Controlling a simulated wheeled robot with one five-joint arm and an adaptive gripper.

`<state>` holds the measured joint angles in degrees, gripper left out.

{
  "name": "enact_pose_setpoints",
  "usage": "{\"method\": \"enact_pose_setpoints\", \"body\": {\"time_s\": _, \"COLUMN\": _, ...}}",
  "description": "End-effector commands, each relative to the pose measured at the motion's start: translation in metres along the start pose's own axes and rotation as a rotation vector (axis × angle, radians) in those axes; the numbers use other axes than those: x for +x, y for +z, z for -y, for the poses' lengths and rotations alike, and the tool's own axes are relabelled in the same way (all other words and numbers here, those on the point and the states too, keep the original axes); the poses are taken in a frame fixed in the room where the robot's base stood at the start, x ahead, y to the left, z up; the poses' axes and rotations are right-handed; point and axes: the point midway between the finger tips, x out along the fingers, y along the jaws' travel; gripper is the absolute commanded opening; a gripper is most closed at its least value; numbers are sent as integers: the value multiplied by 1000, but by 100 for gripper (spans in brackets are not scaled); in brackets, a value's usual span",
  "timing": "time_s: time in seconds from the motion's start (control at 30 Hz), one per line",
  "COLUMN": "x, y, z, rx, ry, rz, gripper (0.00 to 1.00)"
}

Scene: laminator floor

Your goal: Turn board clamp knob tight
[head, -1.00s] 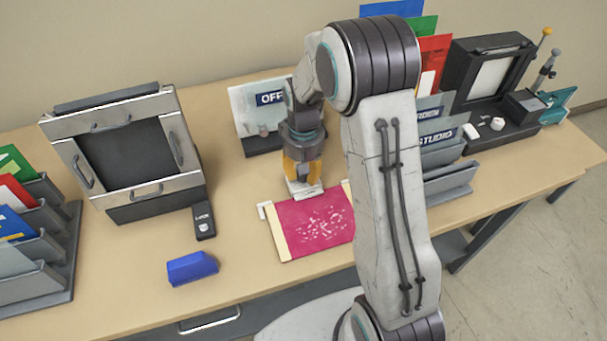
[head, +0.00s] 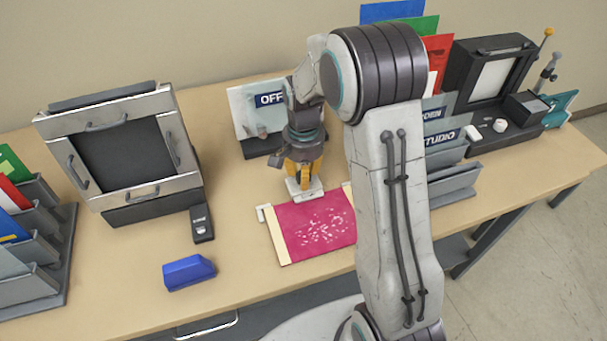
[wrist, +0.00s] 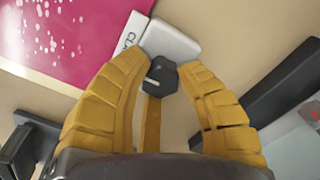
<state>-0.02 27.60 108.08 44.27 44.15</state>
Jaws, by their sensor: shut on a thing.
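The board clamp is a pale grey block (head: 305,190) at the back edge of the magenta board (head: 322,225), with a partly readable white label beside it in the wrist view. Its knob is a small dark hexagonal piece (wrist: 160,76) in the wrist view, just in front of the grey block. My gripper (head: 301,178) points down over the clamp. In the wrist view its yellow fingers (wrist: 165,72) stand on both sides of the knob, shut on it. In the head view the fingers hide the knob.
A blue block (head: 188,272) and a small black device (head: 202,222) lie left of the board. A framed panel (head: 125,155) stands farther left. An OFF-labelled holder (head: 243,110) stands behind. Bare tabletop lies between these.

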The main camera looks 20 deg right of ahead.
Motion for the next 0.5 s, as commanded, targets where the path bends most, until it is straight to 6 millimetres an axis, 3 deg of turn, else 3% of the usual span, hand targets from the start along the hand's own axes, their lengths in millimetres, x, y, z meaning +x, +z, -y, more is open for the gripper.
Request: {"method": "enact_pose_setpoints", "body": {"time_s": 0.5, "x": 2, "y": 2, "z": -2, "rx": 32, "ry": 6, "rz": 6, "gripper": 0}}
